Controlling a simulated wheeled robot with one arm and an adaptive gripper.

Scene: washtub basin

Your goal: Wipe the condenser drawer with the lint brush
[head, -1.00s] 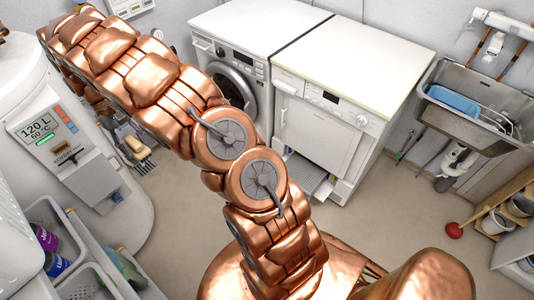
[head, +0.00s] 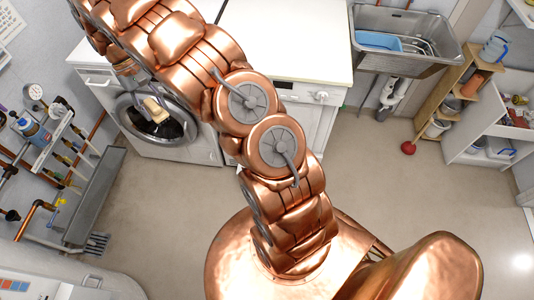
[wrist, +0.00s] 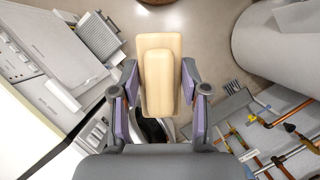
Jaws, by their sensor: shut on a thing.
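The lint brush (wrist: 158,80), with a pale wooden back, is between the fingers of my gripper (wrist: 160,92) in the wrist view. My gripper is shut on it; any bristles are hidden. In the head view the brush (head: 155,110) shows in front of the washing machine's round door. The condenser drawer (wrist: 97,37), grey and ribbed, stands out from the dryer's lower front at the upper left of the wrist view. It is apart from the brush, to its left. My arm hides the drawer in the head view.
The white dryer (wrist: 40,45) stands beside the washing machine (head: 190,148). A sink with a blue tub (head: 379,41) is at the back right. A shelf (head: 445,95) and a red plunger (head: 408,147) stand right. Pipes and a grey trough (head: 96,195) are left. Floor between is clear.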

